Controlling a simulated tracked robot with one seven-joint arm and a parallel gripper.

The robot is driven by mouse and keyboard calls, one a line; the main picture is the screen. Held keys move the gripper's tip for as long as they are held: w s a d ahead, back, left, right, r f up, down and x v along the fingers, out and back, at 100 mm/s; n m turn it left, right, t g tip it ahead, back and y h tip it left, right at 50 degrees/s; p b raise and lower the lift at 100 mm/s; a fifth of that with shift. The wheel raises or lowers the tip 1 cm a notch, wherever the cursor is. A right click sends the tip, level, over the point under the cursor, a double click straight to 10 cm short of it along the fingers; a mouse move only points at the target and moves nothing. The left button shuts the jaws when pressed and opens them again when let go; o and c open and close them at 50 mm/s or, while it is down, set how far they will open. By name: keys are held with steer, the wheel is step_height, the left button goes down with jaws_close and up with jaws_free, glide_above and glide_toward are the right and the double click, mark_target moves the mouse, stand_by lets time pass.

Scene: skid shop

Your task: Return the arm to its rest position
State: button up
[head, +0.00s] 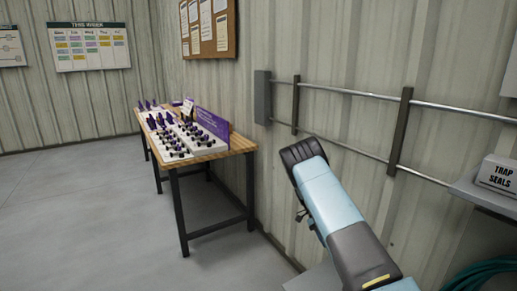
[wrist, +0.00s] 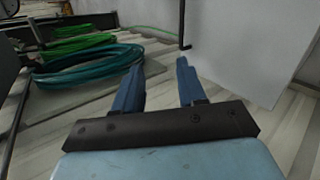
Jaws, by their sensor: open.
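My arm, light blue and dark grey, rises at the lower right of the head view, in front of the corrugated wall. My gripper's fingers are hidden there behind the arm. In the wrist view my gripper (wrist: 160,85) shows two blue fingers standing apart with a clear gap. It is open and holds nothing. The fingers point towards a pale panel and a thin dark rod, and coiled hoses lie to their left. I cannot tell the distance to these.
A wooden table (head: 212,153) with purple-handled items on white trays stands left of my arm. Pipes (head: 345,95) run along the wall. A shelf (head: 482,196) with a "TRAP SEALS" box (head: 498,173) is at right. Green-blue hoses (wrist: 90,65) lie coiled. The floor (head: 80,220) at left is clear.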

steer(key=s+a+r+n+t+y, duration=0.15)
steer(key=s+r, duration=0.25)
steer(key=r, duration=0.8)
steer(key=s+d+r+n+t+y, duration=0.1)
steer(key=s+r+n+t, duration=0.2)
steer(key=r, duration=0.8)
steer(key=s+a+r+t+y, duration=0.1)
steer(key=s+r+t+y, duration=0.3)
steer(key=r, duration=0.8)
steer(key=s+a+r+n+t+h, duration=0.1)
steer(key=s+r, duration=0.4)
steer(key=s, duration=0.2)
steer(key=s+a+r+n+t+h, duration=0.1)
steer(key=s+r+n+t, duration=0.1)
steer(key=s+r, duration=0.35)
steer(key=s+a+n+t, duration=0.1)
steer(key=s+n+t, duration=0.2)
steer(key=s, duration=1.3)
steer(key=shift+s+a+t, duration=0.25)
steer(key=shift+s+t, duration=0.1)
steer(key=shift+w+f, duration=0.1)
